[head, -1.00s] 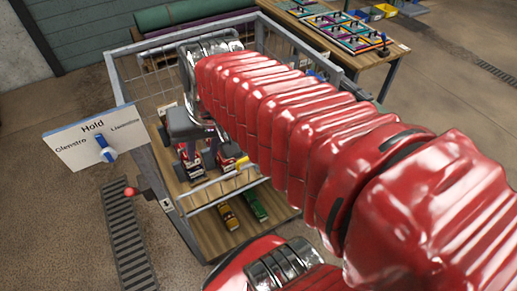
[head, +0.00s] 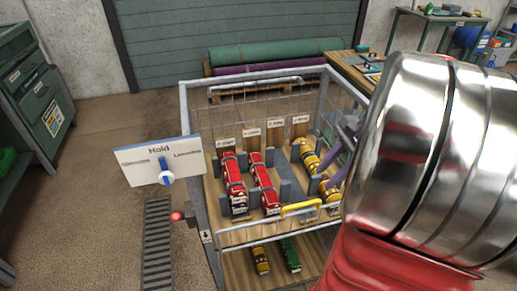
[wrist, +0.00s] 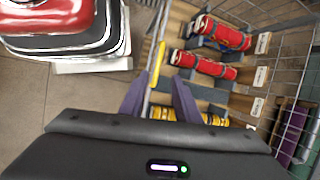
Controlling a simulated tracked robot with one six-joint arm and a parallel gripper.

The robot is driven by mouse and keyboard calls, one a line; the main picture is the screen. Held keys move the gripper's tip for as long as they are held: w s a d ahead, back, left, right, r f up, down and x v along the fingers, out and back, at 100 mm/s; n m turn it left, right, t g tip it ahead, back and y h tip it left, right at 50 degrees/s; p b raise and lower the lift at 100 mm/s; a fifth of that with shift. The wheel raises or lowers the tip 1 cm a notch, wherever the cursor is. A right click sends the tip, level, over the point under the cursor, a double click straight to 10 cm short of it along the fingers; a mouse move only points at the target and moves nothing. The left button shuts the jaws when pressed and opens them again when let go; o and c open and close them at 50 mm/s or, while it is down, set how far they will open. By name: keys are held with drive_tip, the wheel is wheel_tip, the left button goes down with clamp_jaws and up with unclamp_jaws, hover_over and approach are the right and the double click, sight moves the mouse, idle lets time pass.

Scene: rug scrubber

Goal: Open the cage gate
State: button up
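The wire cage (head: 204,206) stands ahead of me. Its low gate (head: 262,233), a pale rail frame with a yellow handle (head: 301,208), stands across the front edge and looks shut. My gripper (wrist: 160,77) is open in the wrist view, with its two purple-grey fingers apart. The yellow handle (wrist: 157,62) shows just past the fingertips, between them in the picture. I cannot tell whether they touch it. In the head view only a purple part of the gripper (head: 335,172) shows, right of the handle. My arm hides the cage's right side.
Red rolls (head: 232,181) and yellow rolls (head: 306,156) lie in the cage's upper bays, with more rolls below. A "Hold" sign with a blue knob (head: 166,178) and a red ball knob (head: 177,216) stand at the left. A floor grate (head: 158,245) lies beside them.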

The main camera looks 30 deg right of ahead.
sight(306, 204)
drive_tip(key=shift+s+d+f+m, duration=0.1)
drive_tip(key=shift+s+d+m, duration=0.15)
drive_tip(key=shift+d, duration=0.2)
drive_tip(key=shift+s+d+f+m, duration=0.15)
drive_tip(key=shift+d+m, duration=0.1)
drive_tip(key=shift+d, duration=0.2)
drive_tip(key=x, duration=1.3)
drive_tip(key=shift+w+a+f, duration=0.2)
drive_tip(key=shift+w+a, duration=0.1)
clamp_jaws()
